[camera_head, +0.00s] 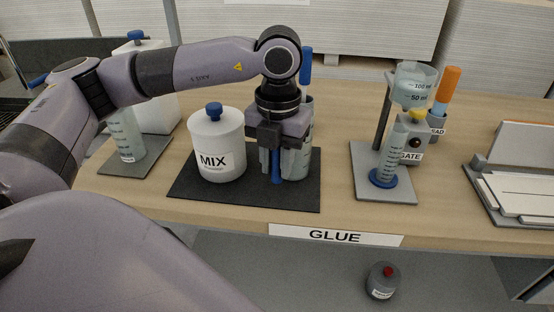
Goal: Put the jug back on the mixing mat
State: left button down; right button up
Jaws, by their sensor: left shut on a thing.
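The jug (300,165) is a grey translucent vessel with a blue part at its front, partly hidden behind my left gripper. It looks upright over the right part of the dark mixing mat (240,198); I cannot tell whether its base touches the mat. My left gripper (272,165) points down and is shut on the jug at its front, around the blue part. A white pot (222,160) marked MIX, with a blue knob, stands on the mat just left of the gripper. My right gripper is not in view.
A blue rod (306,65) rises behind my gripper. To the right stands a dispenser with a funnel (415,85) and a measuring cylinder (388,155). A white tray (520,190) lies far right.

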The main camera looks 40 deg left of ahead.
pick_arm(q)
jog(key=shift+f, duration=0.2)
jog(key=c, duration=0.9)
grip_release()
jog(key=shift+r, duration=0.1)
jog(key=shift+r, duration=0.1)
jog(key=shift+r, duration=0.25)
notch_tip(320, 180, up, 12)
jog(key=shift+d+f+p, duration=0.1)
jog(key=shift+f+p, duration=0.05)
jog(key=shift+p, duration=0.25)
